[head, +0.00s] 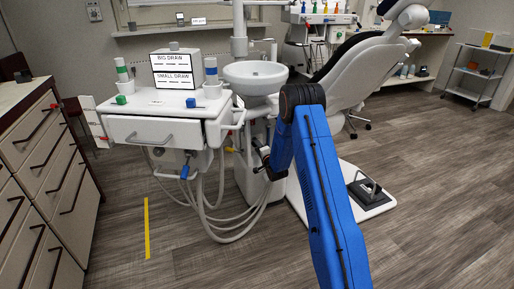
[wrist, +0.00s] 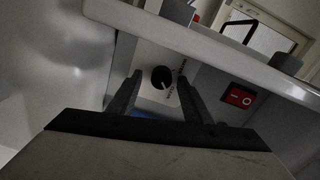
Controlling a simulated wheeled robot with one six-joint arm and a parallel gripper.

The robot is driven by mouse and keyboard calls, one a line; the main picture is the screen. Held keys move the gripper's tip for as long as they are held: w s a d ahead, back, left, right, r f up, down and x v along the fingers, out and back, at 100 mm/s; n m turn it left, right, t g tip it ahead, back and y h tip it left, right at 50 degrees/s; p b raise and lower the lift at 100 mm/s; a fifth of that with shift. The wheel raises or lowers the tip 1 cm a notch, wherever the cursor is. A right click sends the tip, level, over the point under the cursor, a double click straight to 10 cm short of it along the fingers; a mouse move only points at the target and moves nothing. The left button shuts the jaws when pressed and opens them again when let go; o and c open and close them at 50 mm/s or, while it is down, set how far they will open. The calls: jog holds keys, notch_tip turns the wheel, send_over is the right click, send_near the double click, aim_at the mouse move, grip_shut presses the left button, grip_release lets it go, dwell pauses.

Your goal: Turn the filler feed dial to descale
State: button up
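A round black dial (wrist: 161,77) sits on a pale plate with small lettering, too small to read, so I cannot tell its setting. It is on the housing under a white ledge in the wrist view. My gripper (wrist: 158,86) is open, with one dark finger on each side of the dial in the picture; I cannot tell whether they touch it. In the head view my gripper (head: 264,158) is beside the dental unit, below the basin, and the dial cannot be made out there.
A red rocker switch (wrist: 238,97) is right of the dial. The white ledge (wrist: 220,50) overhangs both. In the head view, a basin (head: 255,77) stands above my gripper, hoses (head: 220,215) hang left of it, and the dental chair (head: 360,70) is at right. Open floor lies in front.

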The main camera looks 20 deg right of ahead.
jog(key=s, duration=1.7)
jog(key=shift+s+d+r, duration=0.15)
jog(key=shift+d+r, duration=0.1)
jog(key=shift+r, duration=0.1)
